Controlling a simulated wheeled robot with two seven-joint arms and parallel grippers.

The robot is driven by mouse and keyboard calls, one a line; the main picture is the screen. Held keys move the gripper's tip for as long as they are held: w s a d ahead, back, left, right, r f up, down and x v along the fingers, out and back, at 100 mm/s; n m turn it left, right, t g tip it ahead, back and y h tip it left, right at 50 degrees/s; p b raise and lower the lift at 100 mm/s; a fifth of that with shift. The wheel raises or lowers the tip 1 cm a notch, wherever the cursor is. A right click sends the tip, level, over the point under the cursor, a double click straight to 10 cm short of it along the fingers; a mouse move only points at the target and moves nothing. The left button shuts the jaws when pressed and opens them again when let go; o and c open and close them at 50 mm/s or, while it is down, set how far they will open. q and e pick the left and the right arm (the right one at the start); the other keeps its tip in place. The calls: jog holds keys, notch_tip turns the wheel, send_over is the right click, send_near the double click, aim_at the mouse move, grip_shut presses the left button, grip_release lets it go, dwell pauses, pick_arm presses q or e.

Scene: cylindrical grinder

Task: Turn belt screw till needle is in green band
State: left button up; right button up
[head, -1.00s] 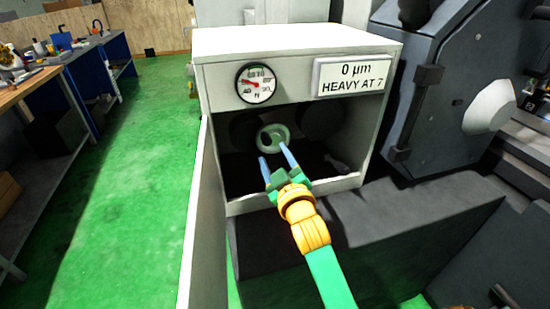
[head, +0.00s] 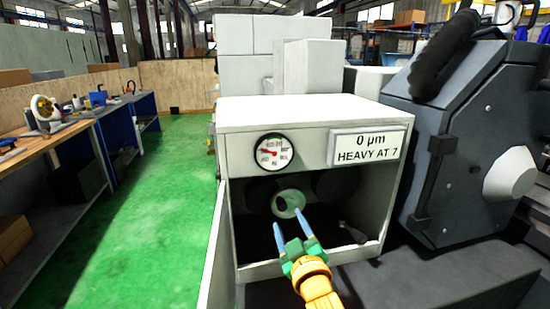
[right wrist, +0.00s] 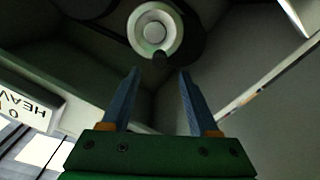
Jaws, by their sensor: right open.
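The belt screw appears as a pale green round knob (head: 288,203) inside the open cabinet front. It also shows in the right wrist view as a pale ring with a round centre (right wrist: 154,33) and a small dark peg at its lower edge. My right gripper (head: 287,219) is open, its two blue fingers just in front of and below the knob. In the right wrist view the fingertips (right wrist: 158,72) are apart, with nothing between them. The round gauge (head: 273,152) above has a red needle pointing left; its green band is too small to make out. My left gripper is out of view.
A sign (head: 367,147) reads "0 µm HEAVY AT 7". The white cabinet (head: 228,155) has side walls and a bottom lip around the opening. A dark object (head: 352,232) lies inside at right. The grey machine (head: 440,120) stands at right; green floor (head: 170,190) is clear at left.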

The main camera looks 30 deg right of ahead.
aim_at(283, 209)
jog(key=shift+w+d+f+p, duration=0.1)
jog(key=shift+w+d+p, duration=0.15)
jog(key=shift+w+p, duration=0.3)
jog(key=x, duration=0.6)
jog(key=shift+w+f+p, duration=0.1)
jog(key=shift+p, duration=0.3)
grip_shut()
